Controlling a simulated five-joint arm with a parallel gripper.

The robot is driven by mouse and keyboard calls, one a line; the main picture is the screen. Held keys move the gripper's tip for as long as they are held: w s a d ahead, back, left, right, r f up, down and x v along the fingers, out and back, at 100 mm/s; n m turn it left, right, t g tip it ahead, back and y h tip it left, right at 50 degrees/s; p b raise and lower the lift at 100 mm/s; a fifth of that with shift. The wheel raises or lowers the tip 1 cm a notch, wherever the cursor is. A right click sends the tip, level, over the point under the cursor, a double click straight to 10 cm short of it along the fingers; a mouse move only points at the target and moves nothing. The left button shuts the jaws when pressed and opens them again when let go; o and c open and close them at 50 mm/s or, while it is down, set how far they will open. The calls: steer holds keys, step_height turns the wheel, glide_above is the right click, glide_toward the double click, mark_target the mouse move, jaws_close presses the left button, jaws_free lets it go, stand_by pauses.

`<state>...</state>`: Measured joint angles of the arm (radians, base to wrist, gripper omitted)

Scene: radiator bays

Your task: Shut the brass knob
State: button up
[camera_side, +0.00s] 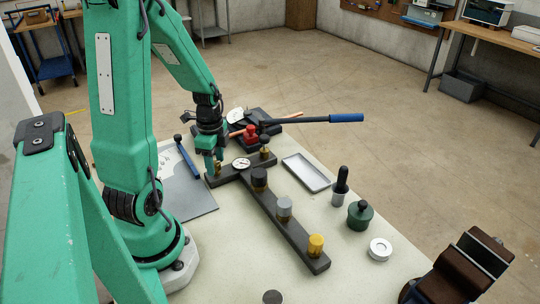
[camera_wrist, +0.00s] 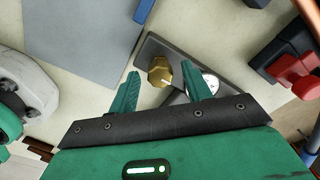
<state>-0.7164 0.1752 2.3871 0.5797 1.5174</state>
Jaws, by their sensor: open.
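The brass knob (camera_wrist: 160,72) is faceted, with a pale line across its top. It sits near one end of a dark bar (camera_wrist: 156,45). In the side view the brass knob (camera_side: 217,168) shows only partly, low beside my fingers. My gripper (camera_wrist: 162,87) is open, its green fingers on either side of the knob in the wrist view, with nothing held. In the side view my gripper (camera_side: 212,160) points down over the left end of the bar. I cannot tell whether the fingers touch the knob.
A round dial (camera_side: 241,163) sits right of the knob. Black (camera_side: 259,178), grey (camera_side: 284,208) and yellow (camera_side: 316,244) knobs line the long bar. A blue-handled lever (camera_side: 345,118) and red block (camera_side: 250,134) stand behind. A tray (camera_side: 306,172) lies to the right.

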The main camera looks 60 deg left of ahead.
mark_target(216, 163)
steer(key=shift+r, duration=3.9)
steer(key=shift+w+d+r, duration=0.25)
steer(key=shift+d+r, duration=0.05)
steer(key=shift+d, duration=0.1)
steer(key=d+r+n+t, duration=0.2)
steer(key=d+r+n, duration=0.2)
steer(key=d, duration=0.5)
steer(key=d+r+n+t, duration=0.3)
steer(key=d+r+n, duration=0.2)
steer(key=d+r, duration=0.2)
steer(key=shift+s+d+r+t, duration=0.25)
steer(key=shift+s+d+t, duration=0.05)
steer(key=shift+d, duration=1.1)
